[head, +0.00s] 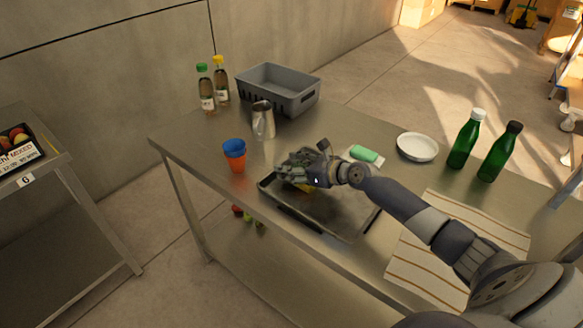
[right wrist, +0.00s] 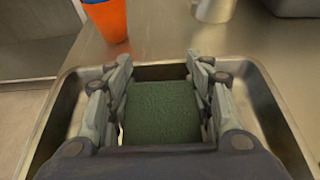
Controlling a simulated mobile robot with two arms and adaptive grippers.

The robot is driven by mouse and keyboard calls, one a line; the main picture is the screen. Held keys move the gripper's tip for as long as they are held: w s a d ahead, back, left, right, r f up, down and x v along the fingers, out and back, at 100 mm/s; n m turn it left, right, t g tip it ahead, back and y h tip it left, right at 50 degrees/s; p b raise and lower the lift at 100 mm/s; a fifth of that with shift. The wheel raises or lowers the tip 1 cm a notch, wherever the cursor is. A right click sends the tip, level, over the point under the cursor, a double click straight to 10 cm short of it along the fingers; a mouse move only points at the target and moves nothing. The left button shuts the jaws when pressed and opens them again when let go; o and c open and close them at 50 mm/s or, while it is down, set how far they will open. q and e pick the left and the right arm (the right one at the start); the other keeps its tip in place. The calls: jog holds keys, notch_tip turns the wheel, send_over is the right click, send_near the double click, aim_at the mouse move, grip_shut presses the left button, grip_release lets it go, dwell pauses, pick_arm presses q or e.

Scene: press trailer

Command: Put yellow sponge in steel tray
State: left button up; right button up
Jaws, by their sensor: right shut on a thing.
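The steel tray (head: 345,222) lies on the metal table. It also shows in the right wrist view (right wrist: 262,100), below and around my gripper. My right gripper (head: 297,170) is over the tray's left part and shut on the yellow sponge (head: 306,188). In the right wrist view the sponge shows its dark green face (right wrist: 162,112) between the fingers (right wrist: 160,85), within the tray's outline. I cannot tell whether the sponge touches the tray floor. My left gripper is not in view.
Orange and blue cups (head: 236,160) and a metal pitcher (head: 263,122) stand beyond the tray. A grey crate (head: 279,90) and bottles (head: 207,90) are at the back. A green item (head: 364,154), white bowl (head: 417,147), green bottles (head: 465,140) and striped cloth (head: 415,265) lie right.

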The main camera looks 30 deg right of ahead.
jog(key=o, duration=0.7)
jog(key=shift+f, duration=0.1)
jog(key=shift+s+r, duration=0.15)
jog(key=shift+r, duration=0.05)
jog(key=v, duration=1)
jog(key=shift+d+f, duration=0.1)
jog(key=shift+v, duration=0.95)
